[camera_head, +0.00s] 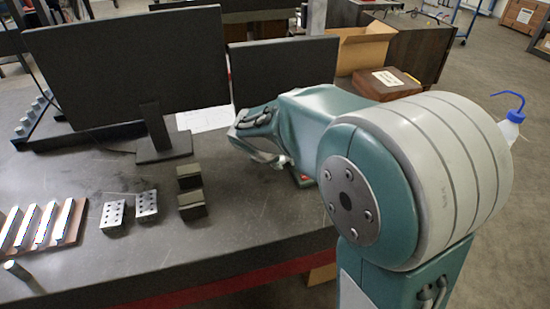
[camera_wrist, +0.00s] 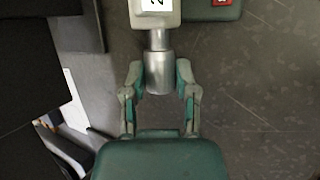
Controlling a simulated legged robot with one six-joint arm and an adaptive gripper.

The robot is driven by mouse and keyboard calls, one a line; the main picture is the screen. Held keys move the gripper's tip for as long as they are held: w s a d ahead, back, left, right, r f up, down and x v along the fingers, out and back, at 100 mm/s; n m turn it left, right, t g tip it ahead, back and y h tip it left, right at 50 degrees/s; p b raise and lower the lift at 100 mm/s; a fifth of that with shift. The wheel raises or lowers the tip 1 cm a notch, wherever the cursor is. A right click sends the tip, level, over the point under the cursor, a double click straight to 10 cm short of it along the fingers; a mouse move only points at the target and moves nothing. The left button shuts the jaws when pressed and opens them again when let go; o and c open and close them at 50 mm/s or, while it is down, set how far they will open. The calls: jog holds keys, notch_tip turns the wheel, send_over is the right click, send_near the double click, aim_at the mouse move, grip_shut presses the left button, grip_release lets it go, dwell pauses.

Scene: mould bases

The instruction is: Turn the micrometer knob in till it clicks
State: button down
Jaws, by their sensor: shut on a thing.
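In the wrist view, the silver micrometer knob (camera_wrist: 159,72) sticks out from a pale block with a white numbered label (camera_wrist: 154,5) at the top edge. My gripper (camera_wrist: 159,78) has one finger on each side of the knob and is shut on it. The block is cut off by the frame, so the rest of the micrometer is hidden. In the head view, my arm covers the knob, and my gripper (camera_head: 275,158) shows only in part beside the arm.
A green base with a red part (camera_wrist: 222,3) lies right of the block. Two monitors (camera_head: 130,65) stand at the back of the dark table (camera_head: 250,205). Metal blocks with holes (camera_head: 113,213) and dark blocks (camera_head: 190,190) lie left of my arm.

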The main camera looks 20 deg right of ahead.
jog(key=shift+s+f+m+t, duration=0.1)
jog(key=shift+m+t, duration=0.1)
jog(key=shift+t, duration=0.65)
jog(key=shift+s+f+m+t, duration=0.1)
jog(key=shift+m+t, duration=0.1)
jog(key=shift+t, duration=0.65)
jog(key=shift+s+f+m+t+h, duration=0.1)
jog(key=shift+f+m+t+h, duration=0.1)
jog(key=shift+t, duration=0.55)
jog(key=shift+s+f+m+t+h, duration=0.1)
jog(key=shift+m+t, duration=0.1)
jog(key=shift+t, duration=0.55)
jog(key=shift+f+m+t+h, duration=0.15)
jog(key=shift+m+t+h, duration=0.3)
jog(key=shift+t, duration=0.9)
jog(key=shift+f+m+t+h, duration=0.15)
jog(key=shift+m+t+h, duration=0.25)
jog(key=shift+t, duration=0.95)
jog(key=shift+d, duration=0.1)
jog(key=shift+c, duration=2.2)
grip_release()
jog(key=shift+o, duration=0.2)
jog(key=shift+r, duration=0.25)
